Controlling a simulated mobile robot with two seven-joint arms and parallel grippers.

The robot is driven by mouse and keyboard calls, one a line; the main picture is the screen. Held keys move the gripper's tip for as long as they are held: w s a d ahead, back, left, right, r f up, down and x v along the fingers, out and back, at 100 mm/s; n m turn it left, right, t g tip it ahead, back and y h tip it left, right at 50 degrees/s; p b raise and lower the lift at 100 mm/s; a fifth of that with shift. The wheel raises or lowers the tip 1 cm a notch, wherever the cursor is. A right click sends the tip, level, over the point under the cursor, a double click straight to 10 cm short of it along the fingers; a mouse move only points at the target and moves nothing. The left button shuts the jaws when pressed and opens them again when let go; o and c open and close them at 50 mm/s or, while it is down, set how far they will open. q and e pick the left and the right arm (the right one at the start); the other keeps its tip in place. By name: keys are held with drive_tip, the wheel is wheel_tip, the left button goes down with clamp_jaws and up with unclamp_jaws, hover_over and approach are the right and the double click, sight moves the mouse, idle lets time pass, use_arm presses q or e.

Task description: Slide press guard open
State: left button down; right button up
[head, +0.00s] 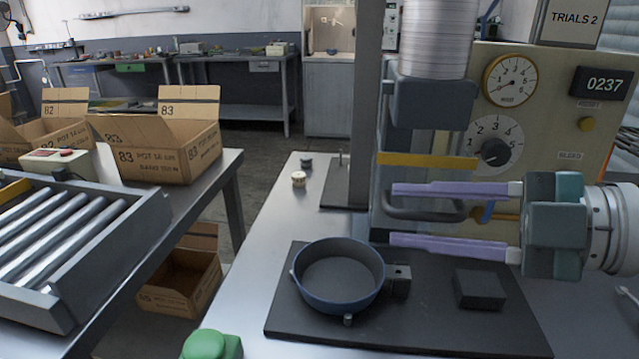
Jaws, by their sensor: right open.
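The press (540,130) stands on the right, with a cylindrical ribbed column (435,38) above a grey head block (431,102). The press guard seems to be the part with the yellow bar (428,160) across its top and a dark grey loop handle (387,207) on its front; its panel is hard to make out. My right gripper (392,215) comes in from the right, open, its purple fingers one above and one below the handle. No closed hold shows, and I cannot tell whether a finger touches the handle. My left gripper is out of view.
A blue-rimmed pan (339,277) sits on a black mat (420,330) below the gripper, beside a small dark block (480,289). A green knob (212,345) is at the front edge. A roller conveyor (40,235) and cardboard boxes (160,145) stand left. Bench space left of the pan is clear.

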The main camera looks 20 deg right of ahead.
drive_tip(key=shift+s+d, duration=0.1)
drive_tip(key=p+v, duration=0.3)
drive_tip(key=v, duration=0.6)
drive_tip(key=shift+s+d, duration=0.2)
drive_tip(key=shift+d, duration=0.05)
drive_tip(key=shift+r, duration=0.1)
wheel_tip(320, 180, down, 8)
drive_tip(key=a+m+g+h+p, duration=0.1)
drive_tip(key=a+m+g+h, duration=0.1)
drive_tip(key=m+h, duration=0.85)
drive_tip(key=s+a+m+g+y, duration=0.1)
drive_tip(key=s+a+m+g, duration=0.5)
drive_tip(key=s+a+m, duration=0.15)
wheel_tip(320, 180, up, 39)
drive_tip(key=s+p, duration=0.1)
drive_tip(key=p, duration=3.8)
drive_tip(key=shift+d+g, duration=0.2)
drive_tip(key=shift+g, duration=0.1)
